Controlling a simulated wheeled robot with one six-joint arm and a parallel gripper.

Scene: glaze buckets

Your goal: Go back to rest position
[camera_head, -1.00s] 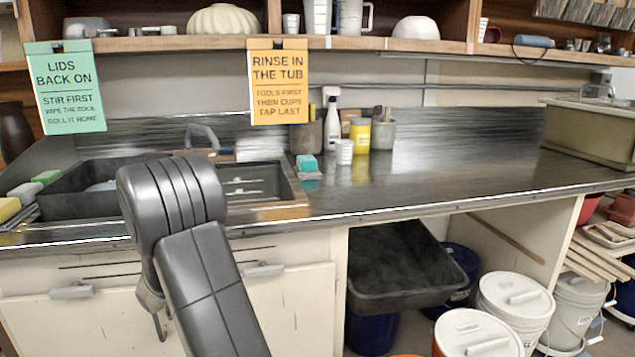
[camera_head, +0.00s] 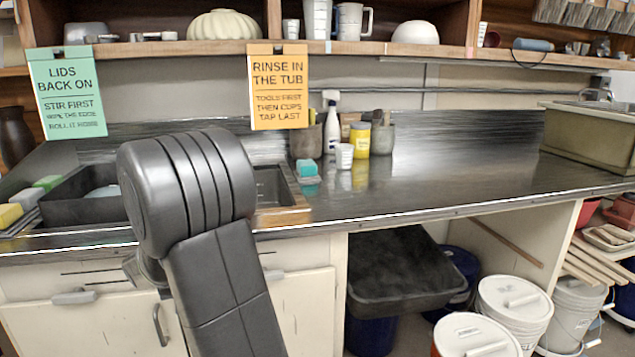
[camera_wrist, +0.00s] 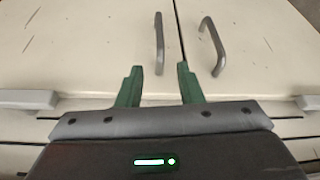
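My gripper (camera_wrist: 160,83) shows in the wrist view, with its two green fingers spread apart. Nothing is between the fingers. It faces the cream cabinet doors, which carry two grey upright handles. In the head view my dark arm rises in front of the sink counter at the left, and it hides the gripper.
The dark counter (camera_head: 440,185) runs across the front, with the sink at left partly behind my arm. Bottles and a yellow jar (camera_head: 359,139) stand at its back. A black tub (camera_head: 400,275) and white lidded buckets (camera_head: 515,308) sit below at right. Cabinet doors (camera_head: 305,310) are close in front.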

